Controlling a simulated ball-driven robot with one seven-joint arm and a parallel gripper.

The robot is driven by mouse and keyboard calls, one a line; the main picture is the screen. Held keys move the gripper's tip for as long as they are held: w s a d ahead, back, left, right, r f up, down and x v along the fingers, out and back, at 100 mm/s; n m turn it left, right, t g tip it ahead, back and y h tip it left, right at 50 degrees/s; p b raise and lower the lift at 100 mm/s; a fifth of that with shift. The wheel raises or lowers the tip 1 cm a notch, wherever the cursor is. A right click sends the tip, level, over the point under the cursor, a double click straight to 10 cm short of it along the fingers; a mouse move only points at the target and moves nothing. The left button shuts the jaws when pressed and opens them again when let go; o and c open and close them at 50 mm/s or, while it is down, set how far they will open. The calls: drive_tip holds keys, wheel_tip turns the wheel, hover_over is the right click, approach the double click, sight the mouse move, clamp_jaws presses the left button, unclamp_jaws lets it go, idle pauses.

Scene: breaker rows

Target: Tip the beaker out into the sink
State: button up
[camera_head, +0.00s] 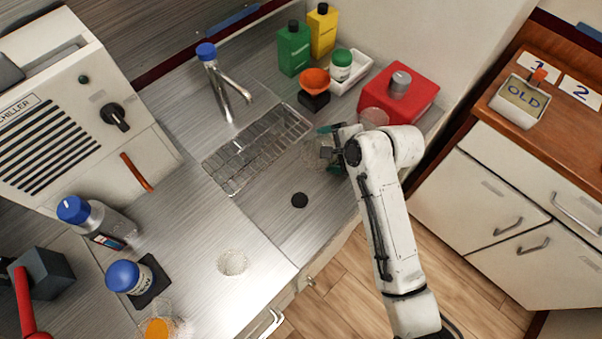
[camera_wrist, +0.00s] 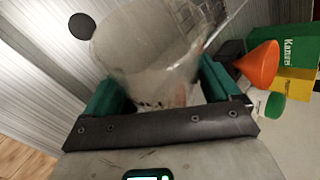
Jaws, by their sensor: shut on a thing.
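A clear glass beaker (camera_wrist: 150,50) is between my gripper's green jaws (camera_wrist: 160,88), which are shut on it. In the wrist view its wide end points up and left, towards the drain hole (camera_wrist: 82,25). A few dark specks show near its narrow end; I cannot tell how much is inside. In the head view my gripper (camera_head: 328,148) is over the right part of the metal sink (camera_head: 272,203), and the beaker is faint there. The sink's drain hole (camera_head: 299,200) is left of and below the gripper.
A wire rack (camera_head: 257,148) and a blue-capped tap (camera_head: 226,90) are left of the gripper. Another clear glass (camera_head: 232,262) stands on the counter at front left.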

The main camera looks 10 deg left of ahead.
sight(325, 135)
wheel_tip(325, 135, up, 3)
drive_tip(key=p, duration=0.2)
drive_tip(key=shift+w+f+g+p, duration=0.1)
drive_tip(key=shift+f+g+p, duration=0.05)
drive_tip(key=shift+g+p, duration=0.2)
drive_tip(key=shift+r+m+g+y+p, duration=0.4)
drive_tip(key=shift+r+y+p, duration=0.15)
drive_tip(key=shift+r, duration=0.75)
drive_tip(key=shift+w+d+r+m+g+y, duration=0.2)
drive_tip(key=shift+r+m+g+y, duration=0.15)
drive_tip(key=shift+g+y, duration=0.2)
drive_tip(key=shift+m+g+y, duration=0.45)
drive_tip(key=shift+g+y, duration=0.15)
drive_tip(key=r, duration=0.3)
drive_tip(key=w+r, duration=0.1)
drive_tip(key=r, duration=0.1)
drive_tip(key=shift+d, duration=0.3)
drive_tip(key=shift+w+d+r+m+g+y, duration=0.25)
drive_tip(key=shift+w+d+m+g+y, duration=0.25)
drive_tip(key=shift+g+y, duration=0.2)
drive_tip(key=shift+w+d+r+m+g+y, duration=0.25)
drive_tip(key=shift+m+g+y, duration=0.1)
drive_tip(key=shift+y, duration=0.15)
drive_tip(key=shift+w+d+r+m+g+y, duration=0.15)
drive_tip(key=shift+w+m+g+y, duration=0.15)
drive_tip(key=shift+y, duration=0.2)
drive_tip(key=shift+s, duration=0.1)
